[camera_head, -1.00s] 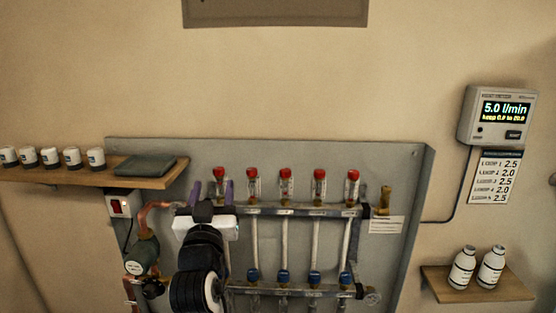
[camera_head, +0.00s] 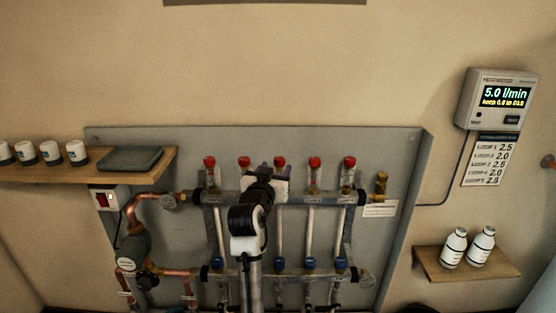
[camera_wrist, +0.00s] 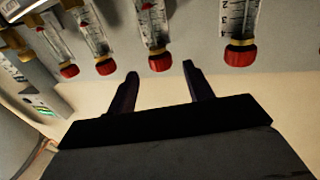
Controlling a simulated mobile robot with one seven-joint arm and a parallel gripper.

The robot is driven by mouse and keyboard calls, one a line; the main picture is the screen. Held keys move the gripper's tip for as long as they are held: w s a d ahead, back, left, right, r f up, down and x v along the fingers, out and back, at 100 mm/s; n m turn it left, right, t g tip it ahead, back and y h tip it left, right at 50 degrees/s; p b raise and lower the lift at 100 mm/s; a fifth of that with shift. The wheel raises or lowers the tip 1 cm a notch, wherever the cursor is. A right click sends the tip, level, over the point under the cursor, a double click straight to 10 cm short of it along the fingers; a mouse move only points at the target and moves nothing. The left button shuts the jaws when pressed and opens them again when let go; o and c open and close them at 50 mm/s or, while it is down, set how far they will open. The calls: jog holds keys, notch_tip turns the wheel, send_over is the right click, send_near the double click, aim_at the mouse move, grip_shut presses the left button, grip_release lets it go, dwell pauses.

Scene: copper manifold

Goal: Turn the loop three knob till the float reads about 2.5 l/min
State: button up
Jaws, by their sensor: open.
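The loop three knob (camera_head: 280,161) is the middle red cap in the row on the upper manifold bar in the head view. In the wrist view, upside down, this red knob (camera_wrist: 159,60) sits beyond and between my two dark fingertips, with a graduated clear tube joined to it. My gripper (camera_wrist: 159,74) is open and empty, its fingers apart and not visibly touching the knob. In the head view my gripper (camera_head: 270,168) is just below the knob, hiding part of its tube. The wall meter (camera_head: 506,97) reads 5.0 l/min.
Neighbouring red knobs (camera_head: 244,162) and (camera_head: 315,162) stand close on both sides. Blue caps (camera_head: 310,263) line the lower bar. A card (camera_head: 490,160) lists loop 3 as 2.5. Shelves hold cups (camera_head: 51,153) at left and bottles (camera_head: 453,247) at right.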

aim_at(278, 164)
jog(key=shift+p+x, duration=0.35)
jog(key=shift+x, duration=1.6)
jog(key=shift+c, duration=0.3)
jog(key=c, duration=0.9)
